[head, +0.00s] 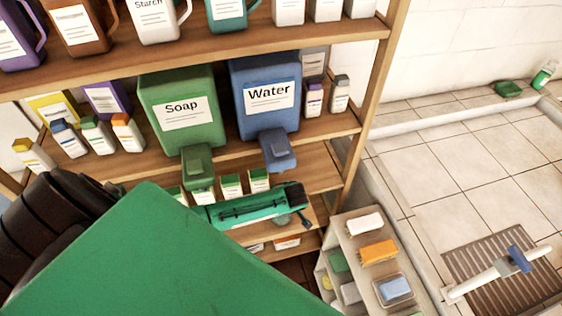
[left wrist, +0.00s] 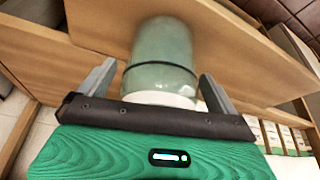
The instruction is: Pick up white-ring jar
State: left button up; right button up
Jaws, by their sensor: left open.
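The white-ring jar (left wrist: 160,50) shows in the left wrist view as a translucent green jar with a thin dark band and a white ring at its near end. It is in front of a wooden shelf board. My left gripper (left wrist: 158,74) is open, with one grey finger on each side of the jar. I cannot tell whether either finger touches it. The near edge of the ring is hidden behind the gripper's dark front bar. In the head view my left gripper (head: 258,207) is at the lower shelves, and I cannot make out the jar there. My right gripper is not in view.
A small rack (head: 358,225) with a white, an orange and a blue item stands to the right. Beyond it is a tiled basin (head: 440,165).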

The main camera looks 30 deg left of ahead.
pick_arm(q)
jog(key=shift+f, duration=0.15)
jog(key=c, duration=1.2)
jog(key=shift+c, duration=1.2)
